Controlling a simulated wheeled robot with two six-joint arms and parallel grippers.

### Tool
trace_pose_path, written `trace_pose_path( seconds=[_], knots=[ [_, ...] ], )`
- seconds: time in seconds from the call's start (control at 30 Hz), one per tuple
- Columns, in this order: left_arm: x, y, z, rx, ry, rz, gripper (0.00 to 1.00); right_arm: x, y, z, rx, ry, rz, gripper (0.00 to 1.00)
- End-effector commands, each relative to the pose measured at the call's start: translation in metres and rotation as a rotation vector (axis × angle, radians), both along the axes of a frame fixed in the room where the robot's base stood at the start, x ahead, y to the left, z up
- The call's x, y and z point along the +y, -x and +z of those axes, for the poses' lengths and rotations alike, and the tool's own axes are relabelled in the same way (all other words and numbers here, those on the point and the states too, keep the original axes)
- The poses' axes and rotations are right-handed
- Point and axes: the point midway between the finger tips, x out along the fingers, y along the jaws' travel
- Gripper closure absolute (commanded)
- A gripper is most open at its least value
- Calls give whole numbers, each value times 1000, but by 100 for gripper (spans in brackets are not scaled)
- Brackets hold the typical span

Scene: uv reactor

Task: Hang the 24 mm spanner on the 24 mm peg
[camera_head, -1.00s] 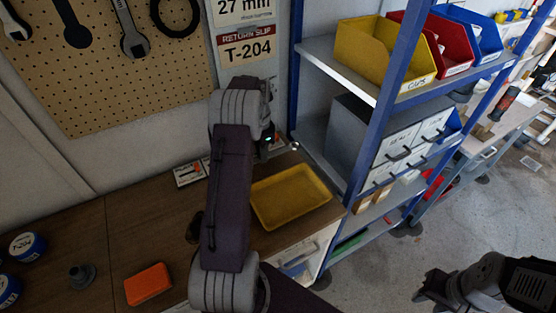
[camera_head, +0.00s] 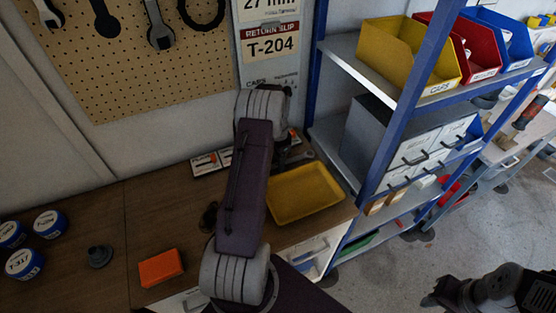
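On the pegboard (camera_head: 150,75) hang a silver spanner (camera_head: 48,13), a black spanner-shaped piece (camera_head: 105,20), another silver spanner (camera_head: 158,30) and a black ring (camera_head: 201,8). No 24 mm mark is legible, so I cannot tell which spanner or peg is the 24 mm one. My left gripper (camera_head: 290,152) is low over the bench, behind the yellow tray. My own arm mostly hides it, and its fingers and anything in them cannot be made out. My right gripper (camera_head: 436,299) is dark and low at the right, over the floor, away from the pegboard.
A yellow tray (camera_head: 328,207), an orange block (camera_head: 161,268), blue-and-white tins (camera_head: 50,223) and a grey part (camera_head: 99,256) are on the wooden bench (camera_head: 75,205). A blue-framed shelf (camera_head: 397,130) with bins stands at the right. A "T-204" return slip (camera_head: 271,44) hangs beside the pegboard.

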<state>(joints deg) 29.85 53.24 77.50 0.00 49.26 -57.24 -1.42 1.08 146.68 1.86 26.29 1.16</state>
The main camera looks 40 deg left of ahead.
Motion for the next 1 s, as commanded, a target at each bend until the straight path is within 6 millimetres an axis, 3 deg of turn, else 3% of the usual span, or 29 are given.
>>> trace_pose_path(
  seconds=[0.23,0.33,0.7,0.93,1.0],
  knots=[
    [0,0,0,0,0,0,58,0,0,0,0,0,0,64],
    [0,0,-3,-1,0,0,58,0,0,-10,0,0,0,64],
    [5,-1,78,-3,-2,0,58,0,0,-17,0,0,0,64],
    [4,-1,92,0,0,0,58,0,0,-17,0,0,0,64],
    [-4,0,92,-1,0,9,58,0,0,-17,0,0,0,64]
  ],
)
